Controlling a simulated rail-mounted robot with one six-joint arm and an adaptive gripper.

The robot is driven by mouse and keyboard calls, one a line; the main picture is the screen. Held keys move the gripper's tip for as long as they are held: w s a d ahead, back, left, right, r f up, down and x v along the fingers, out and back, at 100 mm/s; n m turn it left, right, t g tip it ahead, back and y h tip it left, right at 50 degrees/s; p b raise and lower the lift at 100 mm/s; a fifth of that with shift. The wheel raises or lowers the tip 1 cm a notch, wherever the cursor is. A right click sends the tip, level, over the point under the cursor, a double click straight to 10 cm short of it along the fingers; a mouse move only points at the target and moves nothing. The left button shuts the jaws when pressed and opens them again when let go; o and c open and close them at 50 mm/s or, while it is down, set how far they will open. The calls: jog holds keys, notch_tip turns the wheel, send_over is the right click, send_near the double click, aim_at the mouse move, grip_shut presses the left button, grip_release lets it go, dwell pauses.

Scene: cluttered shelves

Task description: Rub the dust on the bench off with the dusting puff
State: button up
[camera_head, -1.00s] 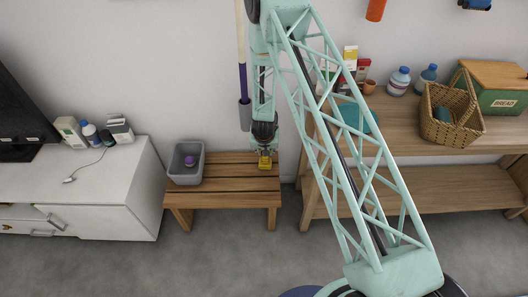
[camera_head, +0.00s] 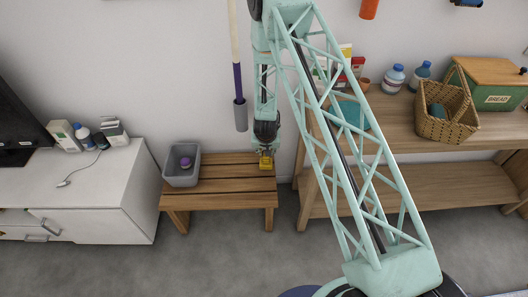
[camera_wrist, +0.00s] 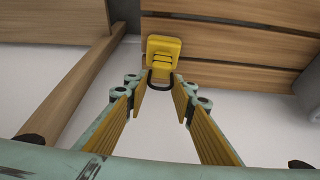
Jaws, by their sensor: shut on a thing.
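The wooden slatted bench (camera_head: 222,186) stands against the wall in the head view; its slats also show in the wrist view (camera_wrist: 232,42). My gripper (camera_wrist: 161,88) points at the bench near its right end; in the head view, my gripper (camera_head: 266,152) is over the back right part. It is shut on a yellow block-like thing with a dark loop, which I take for the dusting puff (camera_wrist: 163,48). The puff also shows in the head view (camera_head: 266,163), at or just above the slats; contact is unclear. I cannot make out any dust.
A grey bin (camera_head: 170,178) with a purple thing (camera_head: 185,162) inside stands on the bench's left end. A white cabinet (camera_head: 128,190) is close on the left. Wooden shelves (camera_head: 420,183) with a basket (camera_head: 447,130) stand right. A pole (camera_head: 238,85) hangs behind my arm.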

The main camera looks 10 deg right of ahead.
jog(key=shift+s+d, duration=0.15)
jog(key=shift+d, duration=0.3)
jog(key=shift+r, duration=0.1)
